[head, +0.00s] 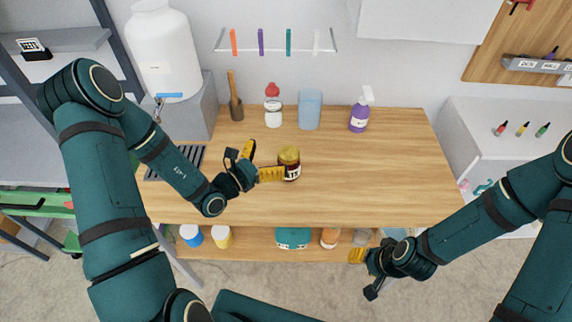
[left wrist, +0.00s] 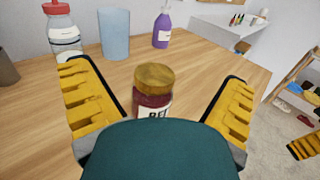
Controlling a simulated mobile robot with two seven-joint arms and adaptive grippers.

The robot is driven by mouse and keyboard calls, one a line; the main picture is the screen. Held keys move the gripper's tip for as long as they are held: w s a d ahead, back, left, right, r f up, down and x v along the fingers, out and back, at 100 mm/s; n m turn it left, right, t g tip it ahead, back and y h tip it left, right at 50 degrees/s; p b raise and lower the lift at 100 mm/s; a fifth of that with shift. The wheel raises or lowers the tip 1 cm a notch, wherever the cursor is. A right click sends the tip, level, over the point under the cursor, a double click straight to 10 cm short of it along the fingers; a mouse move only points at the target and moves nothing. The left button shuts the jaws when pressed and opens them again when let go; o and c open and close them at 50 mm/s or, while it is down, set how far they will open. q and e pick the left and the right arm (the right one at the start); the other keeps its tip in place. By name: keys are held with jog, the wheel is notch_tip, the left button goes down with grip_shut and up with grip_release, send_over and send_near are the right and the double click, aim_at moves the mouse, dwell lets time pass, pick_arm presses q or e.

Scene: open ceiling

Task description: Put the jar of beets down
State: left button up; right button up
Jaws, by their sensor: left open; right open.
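The jar of beets (head: 290,165) has a gold lid, dark red contents and a white label. It stands upright on the wooden table (head: 370,190). In the left wrist view the jar (left wrist: 153,92) sits between my open yellow fingers, with clear gaps on both sides. Its lower part is hidden by my gripper's body. My left gripper (head: 262,162) is open, just left of the jar in the head view. My right gripper (head: 362,262) hangs in front of the table's front edge, open and away from the jar.
Along the back of the table stand a utensil holder (head: 236,108), a red-capped bottle (head: 273,112), a blue cup (head: 310,110) and a purple spray bottle (head: 359,116). A dark rack (head: 180,163) lies at the left. The table's right half is clear. A lower shelf holds several containers.

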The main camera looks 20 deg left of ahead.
aim_at(282, 158)
pick_arm(q)
jog(key=f, duration=0.4)
jog(key=shift+w+d+f, duration=0.2)
jog(key=shift+w+f, duration=0.1)
jog(key=shift+w, duration=0.05)
jog(key=shift+x, duration=3.35)
jog(key=c, duration=1.4)
